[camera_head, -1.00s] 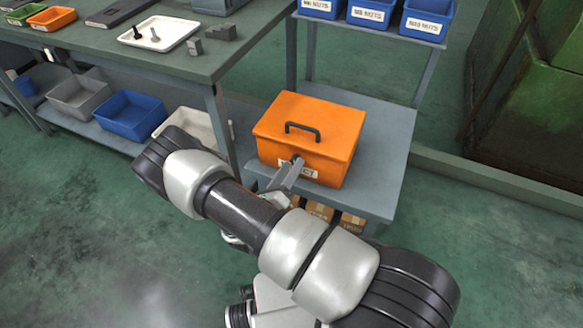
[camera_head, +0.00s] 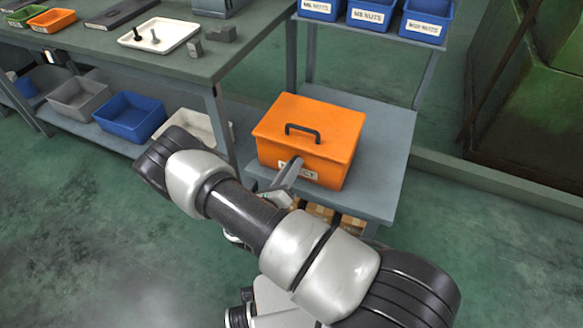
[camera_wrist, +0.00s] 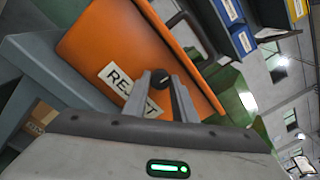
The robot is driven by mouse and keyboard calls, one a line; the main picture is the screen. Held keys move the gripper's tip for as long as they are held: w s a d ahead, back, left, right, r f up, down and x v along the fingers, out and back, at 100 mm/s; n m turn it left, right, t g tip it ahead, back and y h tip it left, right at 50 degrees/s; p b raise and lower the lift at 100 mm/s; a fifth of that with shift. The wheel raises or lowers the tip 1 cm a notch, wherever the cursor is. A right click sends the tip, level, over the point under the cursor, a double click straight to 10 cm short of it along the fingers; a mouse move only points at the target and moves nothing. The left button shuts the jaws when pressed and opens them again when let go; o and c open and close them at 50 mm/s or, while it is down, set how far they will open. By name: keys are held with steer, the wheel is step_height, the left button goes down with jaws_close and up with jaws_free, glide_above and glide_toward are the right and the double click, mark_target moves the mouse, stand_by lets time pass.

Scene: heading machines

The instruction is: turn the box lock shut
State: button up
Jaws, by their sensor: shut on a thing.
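The orange box (camera_head: 325,130) stands on a low grey shelf, with a black handle (camera_head: 302,132) on its closed lid. It also shows tilted in the wrist view (camera_wrist: 110,40), with a white label reading "REJECT" (camera_wrist: 118,80). In the head view my gripper (camera_head: 294,166) reaches the front face and hides the knob.
The grey shelf (camera_head: 385,150) has bare room right of the box. A workbench (camera_head: 180,72) with a white tray (camera_head: 160,34) stands to the left. Labelled blue bins (camera_head: 368,14) sit behind, above the box. Bins, including a blue one (camera_head: 130,115), stand under the workbench.

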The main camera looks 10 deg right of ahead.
steer(key=shift+m+y+p, duration=0.3)
steer(key=shift+m+p, duration=1.85)
steer(key=shift+m, duration=6.25)
steer(key=o, duration=1)
steer(key=shift+o, duration=0.2)
steer(key=p+v, duration=0.2)
steer(key=v, duration=1.5)
steer(key=shift+s, duration=0.25)
steer(key=shift+r, duration=0.15)
